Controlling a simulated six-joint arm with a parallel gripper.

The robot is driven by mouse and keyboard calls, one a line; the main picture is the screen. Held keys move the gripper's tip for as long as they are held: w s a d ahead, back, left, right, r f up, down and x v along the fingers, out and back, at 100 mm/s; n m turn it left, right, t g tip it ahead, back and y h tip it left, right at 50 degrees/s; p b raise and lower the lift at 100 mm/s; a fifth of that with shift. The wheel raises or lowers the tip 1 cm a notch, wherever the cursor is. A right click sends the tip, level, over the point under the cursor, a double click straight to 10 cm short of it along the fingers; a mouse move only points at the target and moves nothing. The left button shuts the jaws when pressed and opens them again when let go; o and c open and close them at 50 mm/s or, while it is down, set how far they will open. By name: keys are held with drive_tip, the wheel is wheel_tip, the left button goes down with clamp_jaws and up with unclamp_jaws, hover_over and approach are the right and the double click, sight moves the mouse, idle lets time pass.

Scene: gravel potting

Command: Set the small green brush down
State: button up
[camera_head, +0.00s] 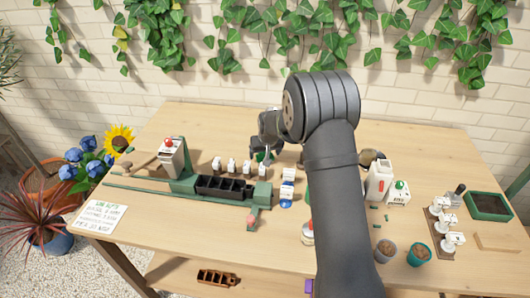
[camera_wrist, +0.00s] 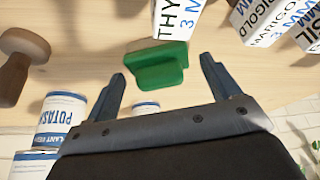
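A small green block-shaped thing (camera_wrist: 157,68), which seems to be the green brush, lies on the wooden table in the wrist view. No bristles show on it. My gripper (camera_wrist: 162,64) is open, with its two dark fingers apart and the green thing between or just beyond their tips. I see no finger touching it. In the head view my gripper is mostly hidden behind my arm, and a bit of green (camera_head: 261,157) shows beneath it at the back of the table.
In the wrist view, a labelled white box (camera_wrist: 180,18) stands close beyond the green thing. Labelled cans (camera_wrist: 60,122) and a wooden knobbed tool (camera_wrist: 18,62) are at left. In the head view, a black compartment tray (camera_head: 223,188) and a row of small white-labelled things (camera_head: 232,166) stand left.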

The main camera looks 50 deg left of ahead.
drive_tip(key=v, duration=1.2)
drive_tip(key=shift+r, duration=0.2)
drive_tip(key=shift+f, duration=0.1)
drive_tip(key=x, duration=1.2)
drive_tip(key=shift+f, duration=0.2)
wheel_tip(320, 180, up, 3)
drive_tip(key=shift+f, duration=0.15)
drive_tip(key=shift+r, duration=0.45)
